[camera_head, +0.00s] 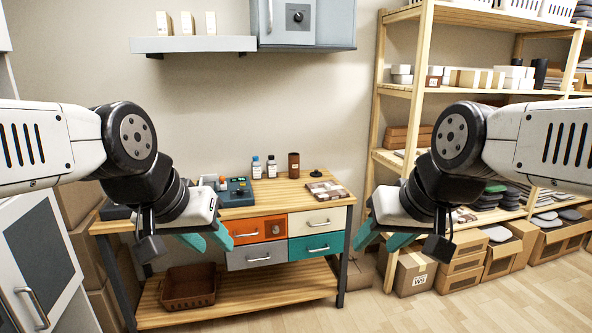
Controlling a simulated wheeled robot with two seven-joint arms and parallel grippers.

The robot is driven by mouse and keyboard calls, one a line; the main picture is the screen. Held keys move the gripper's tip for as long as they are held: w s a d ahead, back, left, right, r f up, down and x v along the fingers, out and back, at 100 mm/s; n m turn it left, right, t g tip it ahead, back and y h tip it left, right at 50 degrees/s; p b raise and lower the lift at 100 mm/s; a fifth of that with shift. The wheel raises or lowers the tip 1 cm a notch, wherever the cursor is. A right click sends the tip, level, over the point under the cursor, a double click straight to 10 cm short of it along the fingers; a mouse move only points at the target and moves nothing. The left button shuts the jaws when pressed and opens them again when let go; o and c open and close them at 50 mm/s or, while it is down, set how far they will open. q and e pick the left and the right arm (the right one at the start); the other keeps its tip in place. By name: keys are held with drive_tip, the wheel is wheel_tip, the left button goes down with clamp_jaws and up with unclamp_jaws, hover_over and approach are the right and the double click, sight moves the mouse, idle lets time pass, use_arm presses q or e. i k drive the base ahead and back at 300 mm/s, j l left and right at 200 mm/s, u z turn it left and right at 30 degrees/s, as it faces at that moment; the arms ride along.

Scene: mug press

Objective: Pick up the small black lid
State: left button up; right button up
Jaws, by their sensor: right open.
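A small black lid (316,173) lies on the wooden top of the workbench (262,206), near its back right. It is small in the head view, with a little raised part in the middle. My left gripper (208,242) has teal fingers spread apart. It shows at the bench's left front, and nothing is seen between the fingers. My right gripper (380,240) has its teal fingers apart and empty, and shows to the right of the bench. Both grippers appear well apart from the lid.
A brown cylinder (293,165) and two small bottles (272,166) stand left of the lid. A brown patterned flat item (327,190) lies in front of it. A blue device (237,191) sits further left. Wooden shelves (423,60) stand at the right.

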sight(316, 174)
drive_tip(key=i+l+u, duration=0.5)
drive_tip(key=i+l, duration=0.35)
drive_tip(key=i, duration=0.45)
drive_tip(key=i+l+u, duration=0.45)
drive_tip(key=i+l, duration=0.75)
drive_tip(key=l, duration=0.15)
